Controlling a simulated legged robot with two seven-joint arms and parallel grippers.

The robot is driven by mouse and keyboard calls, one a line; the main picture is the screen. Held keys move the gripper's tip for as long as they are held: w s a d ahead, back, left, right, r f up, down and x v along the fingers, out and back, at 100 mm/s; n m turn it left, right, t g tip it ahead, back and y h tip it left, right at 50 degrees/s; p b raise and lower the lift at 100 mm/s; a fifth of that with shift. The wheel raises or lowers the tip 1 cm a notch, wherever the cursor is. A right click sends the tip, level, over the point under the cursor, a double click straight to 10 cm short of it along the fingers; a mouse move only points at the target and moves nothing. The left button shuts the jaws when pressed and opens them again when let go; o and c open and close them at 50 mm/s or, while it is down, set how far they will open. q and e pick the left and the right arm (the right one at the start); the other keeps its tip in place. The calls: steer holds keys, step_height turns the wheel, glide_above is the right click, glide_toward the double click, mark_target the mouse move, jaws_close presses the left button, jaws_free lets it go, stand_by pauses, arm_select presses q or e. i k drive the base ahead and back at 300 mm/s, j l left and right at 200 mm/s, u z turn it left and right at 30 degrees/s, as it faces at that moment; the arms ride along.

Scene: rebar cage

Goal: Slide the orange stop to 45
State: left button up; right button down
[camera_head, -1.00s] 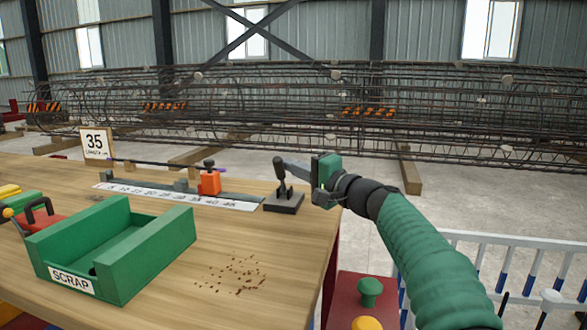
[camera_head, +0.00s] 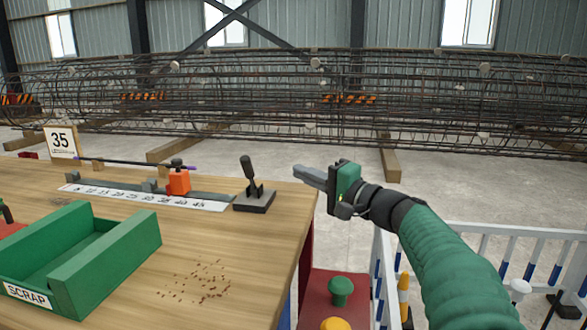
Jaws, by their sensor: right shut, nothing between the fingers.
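The orange stop (camera_head: 179,184) sits on the rail behind the white number scale (camera_head: 140,197), toward its right, high-number end. A dark knob tops the stop. The exact number beside it is too small to read surely. A thin dark bar (camera_head: 125,162) with a purple tip runs behind the scale to the stop. A black lever (camera_head: 250,172) on a dark base stands right of the scale, its handle leaning left. My right gripper (camera_head: 300,172) is shut and empty, right of the lever and apart from it, near the table's right edge. My left gripper is not in view.
A green SCRAP tray (camera_head: 110,262) stands at the front left. A sign reading 35 (camera_head: 61,142) stands behind the scale. Small brown bits (camera_head: 200,282) lie on the table (camera_head: 235,240). A red box with a green button (camera_head: 340,290) is below the table's right side.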

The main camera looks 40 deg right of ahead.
mark_target(179, 181)
steer(key=k+l, duration=0.75)
steer(key=l, duration=0.2)
